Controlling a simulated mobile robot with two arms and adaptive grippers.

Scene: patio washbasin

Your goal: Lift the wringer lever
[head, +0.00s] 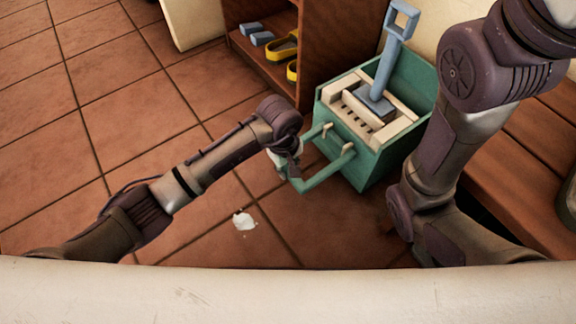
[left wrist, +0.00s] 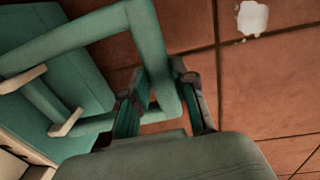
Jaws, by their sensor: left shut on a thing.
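The green U-shaped lever (head: 326,172) sticks out low from the front of the green wringer bucket (head: 372,165), held at two cream brackets. My left gripper (head: 288,166) is shut on the outer crossbar of this lever. In the left wrist view, the lever (left wrist: 147,42) passes between the two fingers of my left gripper (left wrist: 166,95). A blue piece (head: 389,60) with a square loop grip stands tilted in the cream wringer frame on top of the bucket. My right arm shows at the right, but its gripper is out of view.
A wooden shelf (head: 318,84) with yellow sandals (head: 284,48) and blue items stands behind the bucket. A wooden bench (head: 530,150) lies to the right. A white patch (head: 243,220) is on the tiled floor. The floor at left is clear.

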